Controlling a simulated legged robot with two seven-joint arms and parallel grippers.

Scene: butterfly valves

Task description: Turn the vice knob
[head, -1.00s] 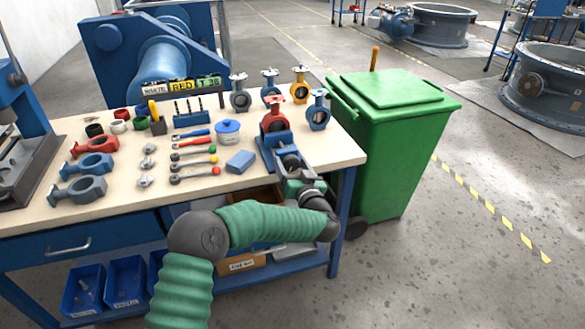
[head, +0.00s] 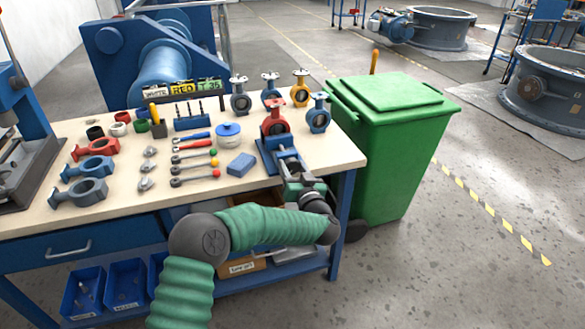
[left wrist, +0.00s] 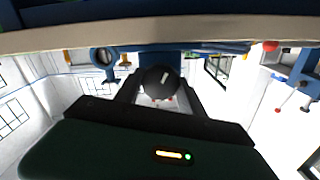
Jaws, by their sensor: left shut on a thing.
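The blue vice (head: 266,158) sits at the right front of the workbench, with a red valve body (head: 275,121) standing at its far end. My left gripper (head: 291,170) reaches up to the vice's near end, at the bench's front edge. In the left wrist view a dark round knob (left wrist: 160,82) with a pale mark sits between the two fingers, and my left gripper (left wrist: 158,92) is shut on it. In the head view the gripper and wrist hide the knob. My right gripper is in neither view.
The workbench (head: 130,190) carries valve bodies, screwdrivers and a blue-lidded tub (head: 228,133). A blue block (head: 241,164) lies left of the vice. A green bin (head: 385,150) stands close to the bench's right end.

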